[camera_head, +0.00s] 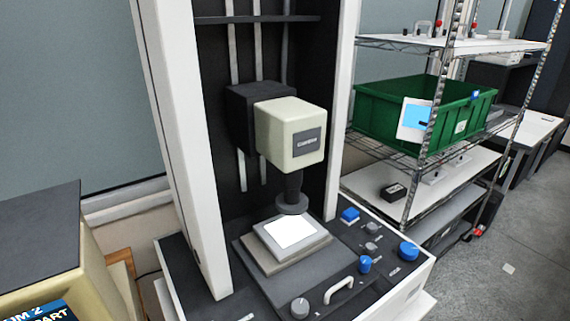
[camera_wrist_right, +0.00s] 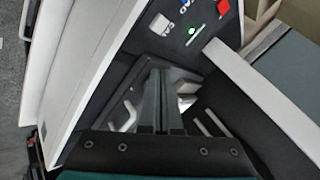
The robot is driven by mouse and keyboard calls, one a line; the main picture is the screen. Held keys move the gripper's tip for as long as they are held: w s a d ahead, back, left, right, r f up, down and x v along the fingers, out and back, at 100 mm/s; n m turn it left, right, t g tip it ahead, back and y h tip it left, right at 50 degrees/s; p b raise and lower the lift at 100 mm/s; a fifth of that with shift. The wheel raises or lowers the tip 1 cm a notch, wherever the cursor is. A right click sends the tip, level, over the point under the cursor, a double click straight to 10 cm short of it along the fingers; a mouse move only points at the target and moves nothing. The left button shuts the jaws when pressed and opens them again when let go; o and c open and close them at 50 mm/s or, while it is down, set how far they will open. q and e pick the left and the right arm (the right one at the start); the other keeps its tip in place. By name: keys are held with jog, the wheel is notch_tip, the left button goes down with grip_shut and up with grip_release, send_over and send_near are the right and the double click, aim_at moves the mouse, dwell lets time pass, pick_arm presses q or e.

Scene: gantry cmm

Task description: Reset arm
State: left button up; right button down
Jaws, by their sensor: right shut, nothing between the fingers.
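My right gripper (camera_wrist_right: 163,75) shows in the right wrist view, with its two dark fingers together and nothing between them. It points toward a white and dark machine panel (camera_wrist_right: 205,15). Neither arm shows in the head view. My left gripper is in neither view. In the head view, a measuring machine (camera_head: 290,135) with a cream head stands at the middle, its dark round tip above a pale plate (camera_head: 290,232) on a raised stage.
Blue and grey knobs (camera_head: 365,264) and a white handle (camera_head: 339,290) sit on the machine's front. A green bin (camera_head: 385,115) stands on a wire shelf at the right. A cream and dark box (camera_head: 45,240) is at the lower left. Open floor (camera_head: 500,250) lies at the right.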

jog(key=s+d+r+n+g+h, duration=0.25)
jog(key=s+d, duration=0.35)
jog(key=s, duration=0.3)
jog(key=s+d+r+n+g+h, duration=0.1)
jog(key=s+d+r+n+h, duration=0.2)
jog(key=s+d, duration=0.45)
jog(key=s+a+f+n+g+b, duration=0.2)
jog(key=f+b, duration=0.8)
jog(key=f, duration=2.4)
jog(key=s+d+f+b, duration=0.1)
jog(key=s+f+b, duration=0.3)
jog(key=s+f, duration=0.4)
jog(key=s+d+f+b, duration=0.1)
jog(key=s+f+b, duration=0.4)
jog(key=f, duration=0.9)
jog(key=s, duration=0.3)
jog(key=shift+d+g, duration=0.35)
jog(key=shift+d, duration=0.05)
jog(key=shift+m, duration=0.25)
